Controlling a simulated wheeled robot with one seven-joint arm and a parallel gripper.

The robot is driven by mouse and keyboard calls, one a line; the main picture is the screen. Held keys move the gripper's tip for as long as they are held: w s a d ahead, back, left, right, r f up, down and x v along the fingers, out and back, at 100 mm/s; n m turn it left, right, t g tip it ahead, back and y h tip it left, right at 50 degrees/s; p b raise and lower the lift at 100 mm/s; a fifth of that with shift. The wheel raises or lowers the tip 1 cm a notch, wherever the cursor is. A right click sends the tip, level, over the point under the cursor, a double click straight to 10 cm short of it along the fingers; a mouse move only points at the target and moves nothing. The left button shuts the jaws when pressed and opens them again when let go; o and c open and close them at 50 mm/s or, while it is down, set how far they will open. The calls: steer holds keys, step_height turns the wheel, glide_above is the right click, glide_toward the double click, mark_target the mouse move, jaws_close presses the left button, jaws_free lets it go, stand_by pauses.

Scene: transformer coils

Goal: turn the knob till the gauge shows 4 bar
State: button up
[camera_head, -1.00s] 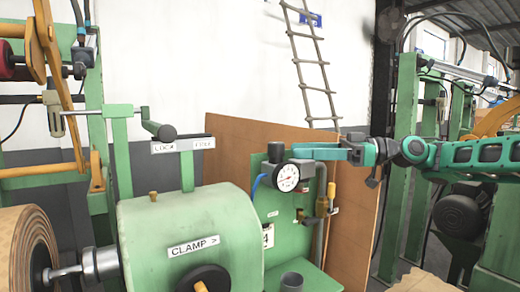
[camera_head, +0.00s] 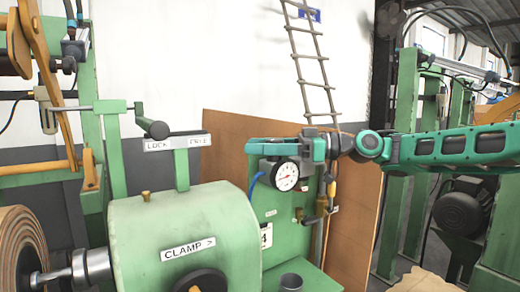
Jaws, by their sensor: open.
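The round white gauge (camera_head: 286,177) with a dark rim sits on a green panel right of the clamp drum. Its dial is too small for me to read the needle's value surely. My gripper (camera_head: 262,149) is just above the gauge, reaching in from the right with its teal fingers pointing left. It is open. The dark knob above the gauge, seen a second ago, is now hidden behind my fingers. I cannot tell whether the fingers touch it.
The green drum marked CLAMP (camera_head: 182,240) stands left of the panel. A brown board (camera_head: 350,240) stands behind it. Brass and dark pipe fittings (camera_head: 328,195) are right of the gauge. A rope ladder (camera_head: 313,72) hangs behind.

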steer(key=shift+a, duration=0.15)
steer(key=c, duration=1.1)
steer(key=shift+o, duration=0.2)
steer(key=shift+w+m+t, duration=0.1)
steer(key=shift+m+t, duration=0.2)
steer(key=shift+t, duration=0.2)
steer(key=w+d+m+t+h, duration=0.1)
steer(key=m+t+h, duration=0.4)
steer(key=m+h, duration=0.1)
steer(key=w+d+m+t+h, duration=0.1)
steer(key=d+m+t+h, duration=0.1)
steer(key=m+t+h, duration=0.3)
steer(key=w+d+m+t+h, duration=0.1)
steer(key=m+t+h, duration=0.5)
steer(key=h, duration=0.5)
steer(key=shift+w+d+m, duration=0.1)
steer(key=shift+d+m, duration=0.1)
steer(key=shift+m, duration=1.1)
steer(key=shift+d+h, duration=0.2)
steer(key=shift+h, duration=0.1)
